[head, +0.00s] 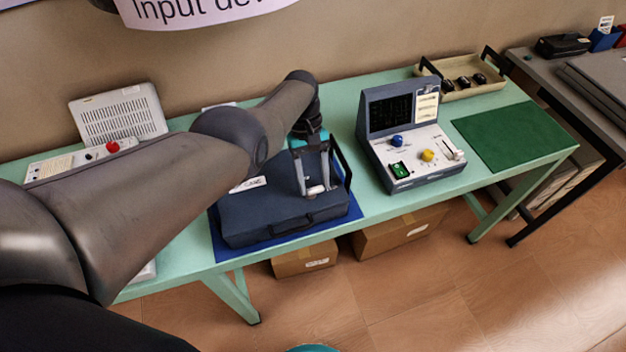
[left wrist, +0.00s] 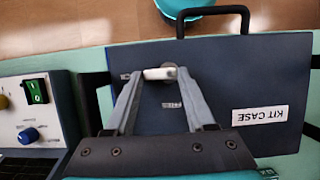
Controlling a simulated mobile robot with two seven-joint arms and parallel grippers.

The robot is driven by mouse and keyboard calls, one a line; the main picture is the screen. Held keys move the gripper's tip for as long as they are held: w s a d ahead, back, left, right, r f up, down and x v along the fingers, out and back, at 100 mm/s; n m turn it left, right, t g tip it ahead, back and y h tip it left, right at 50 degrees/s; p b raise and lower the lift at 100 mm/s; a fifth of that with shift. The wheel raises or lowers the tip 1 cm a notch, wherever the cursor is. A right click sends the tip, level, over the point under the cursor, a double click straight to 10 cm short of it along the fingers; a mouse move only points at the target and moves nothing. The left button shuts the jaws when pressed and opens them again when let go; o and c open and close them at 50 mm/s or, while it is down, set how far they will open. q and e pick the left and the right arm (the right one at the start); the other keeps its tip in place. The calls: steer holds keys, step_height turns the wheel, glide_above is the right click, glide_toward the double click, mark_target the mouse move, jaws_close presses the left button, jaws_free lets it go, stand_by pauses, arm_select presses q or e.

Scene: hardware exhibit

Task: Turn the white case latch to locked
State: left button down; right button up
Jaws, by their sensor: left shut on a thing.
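The dark blue kit case (head: 270,218) lies flat on a blue mat on the green table in the head view. In the left wrist view the kit case (left wrist: 230,75) carries a "KIT CASE" label. The white latch (left wrist: 160,73) sits on the case top, and it also shows in the head view (head: 317,190). My left gripper (head: 316,190) reaches down onto the case; its fingertips (left wrist: 159,74) are shut on the latch, one at each end. The latch lies roughly crosswise in the wrist view. Small markings beside it are too blurred to read. My right gripper is not in view.
A console (head: 410,150) with blue and yellow knobs and a green switch stands right of the case. A green mat (head: 515,135) and a tray (head: 465,88) lie farther right. A white device (head: 118,115) stands at the left. Cardboard boxes (head: 400,232) are under the table.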

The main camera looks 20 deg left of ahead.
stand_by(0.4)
arm_select(q)
steer(key=shift+c, duration=1.2)
jaws_free()
steer(key=p+v, duration=0.1)
steer(key=v, duration=1.4)
steer(key=shift+w, duration=0.1)
